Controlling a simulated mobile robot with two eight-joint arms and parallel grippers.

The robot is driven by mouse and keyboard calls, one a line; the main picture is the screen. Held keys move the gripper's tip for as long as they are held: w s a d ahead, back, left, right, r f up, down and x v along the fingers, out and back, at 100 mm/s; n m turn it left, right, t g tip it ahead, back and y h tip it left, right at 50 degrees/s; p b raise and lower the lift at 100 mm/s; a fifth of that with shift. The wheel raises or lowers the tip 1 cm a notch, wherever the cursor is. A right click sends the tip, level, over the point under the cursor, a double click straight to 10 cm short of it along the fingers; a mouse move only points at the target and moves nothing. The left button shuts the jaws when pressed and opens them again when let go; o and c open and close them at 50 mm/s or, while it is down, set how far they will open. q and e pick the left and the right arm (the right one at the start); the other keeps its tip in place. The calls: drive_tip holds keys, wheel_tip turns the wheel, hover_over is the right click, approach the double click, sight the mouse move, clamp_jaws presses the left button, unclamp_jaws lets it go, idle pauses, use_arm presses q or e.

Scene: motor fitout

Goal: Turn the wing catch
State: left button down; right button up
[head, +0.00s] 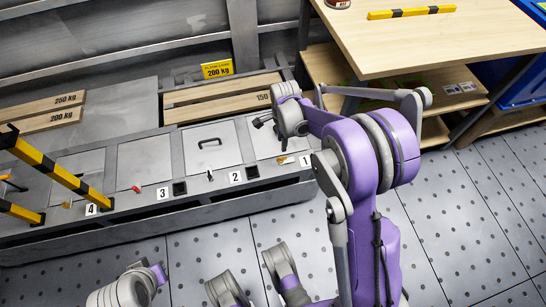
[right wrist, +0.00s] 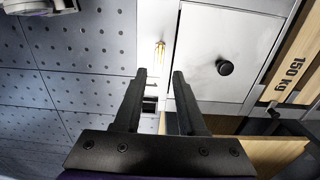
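A small brass-coloured catch (head: 285,160) sits on the front rim of the grey floor unit, beside the number 1 label. In the right wrist view the brass catch (right wrist: 160,52) stands on the pale rim beside a closed lid (right wrist: 207,50) with a round black knob. My right gripper (head: 268,135) is over the lid at position 1. In its wrist view the right gripper (right wrist: 160,73) is open and empty. Its fingertips point towards the catch, one to either side of its line, without visible contact. My left gripper is out of view.
Lids numbered 2, 3 and 4 continue leftward, with a red catch (head: 136,188) at 3. A yellow-black barrier (head: 60,172) stands at the left. Weight-marked planks (head: 228,93) lie behind. A wooden table (head: 440,35) is at the right; the front floor (head: 455,215) is clear.

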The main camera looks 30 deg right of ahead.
sight(286, 159)
wheel_tip(286, 159, down, 10)
drive_tip(key=b, duration=0.2)
drive_tip(key=shift+r+b, duration=0.1)
drive_tip(key=shift+b, duration=0.2)
clamp_jaws()
